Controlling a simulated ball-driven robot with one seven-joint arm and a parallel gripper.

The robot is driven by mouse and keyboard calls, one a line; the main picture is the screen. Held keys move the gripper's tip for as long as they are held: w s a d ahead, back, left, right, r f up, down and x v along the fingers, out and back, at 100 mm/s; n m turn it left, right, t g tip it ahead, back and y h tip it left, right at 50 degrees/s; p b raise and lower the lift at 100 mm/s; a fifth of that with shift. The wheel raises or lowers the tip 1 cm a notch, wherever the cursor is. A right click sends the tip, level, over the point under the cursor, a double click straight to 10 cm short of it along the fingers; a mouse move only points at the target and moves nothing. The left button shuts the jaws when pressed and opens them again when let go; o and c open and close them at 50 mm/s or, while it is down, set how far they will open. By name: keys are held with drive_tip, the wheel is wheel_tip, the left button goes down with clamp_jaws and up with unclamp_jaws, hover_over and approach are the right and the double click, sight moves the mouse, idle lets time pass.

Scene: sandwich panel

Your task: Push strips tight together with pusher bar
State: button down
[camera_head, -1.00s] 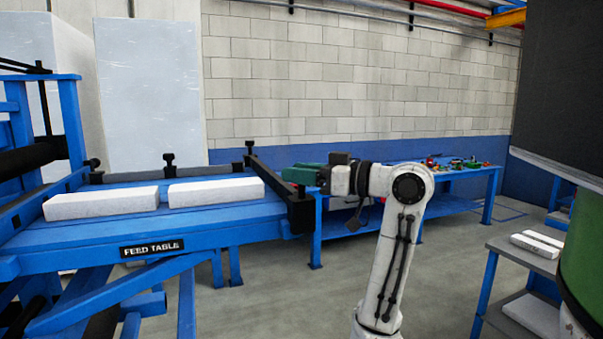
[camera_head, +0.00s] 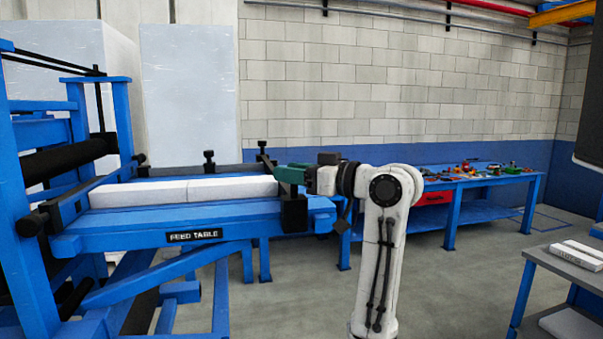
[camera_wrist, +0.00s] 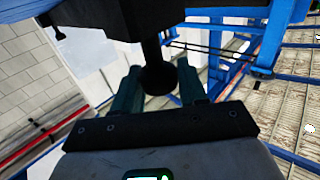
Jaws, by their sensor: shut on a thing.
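Two white strips, a left one (camera_head: 138,193) and a right one (camera_head: 233,187), lie end to end on the blue feed table (camera_head: 150,222). Only a thin seam shows between them, and they look in contact. The black pusher bar (camera_head: 294,214) stands across the table at the right strip's right end, touching or very close to it. My gripper (camera_head: 286,174) reaches in from the right, its teal fingers at the bar. In the wrist view, the fingers (camera_wrist: 161,85) are shut on the bar's black knob (camera_wrist: 158,76). The bar's far part is partly hidden by my gripper.
A black rail (camera_head: 225,169) runs along the table's back edge. A blue roller frame (camera_head: 20,200) stands at the left. A workbench with tools (camera_head: 485,171) is behind right. A grey side table (camera_head: 572,258) with white strips is at the right. The floor between is clear.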

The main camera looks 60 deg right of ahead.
drive_tip(key=c, duration=0.7)
unclamp_jaws()
drive_tip(key=shift+c, duration=0.2)
drive_tip(key=shift+s, duration=0.15)
drive_tip(key=s+b, duration=0.2)
drive_tip(key=s, duration=0.8)
drive_tip(key=shift+s+a, duration=0.3)
drive_tip(key=shift+a, duration=0.1)
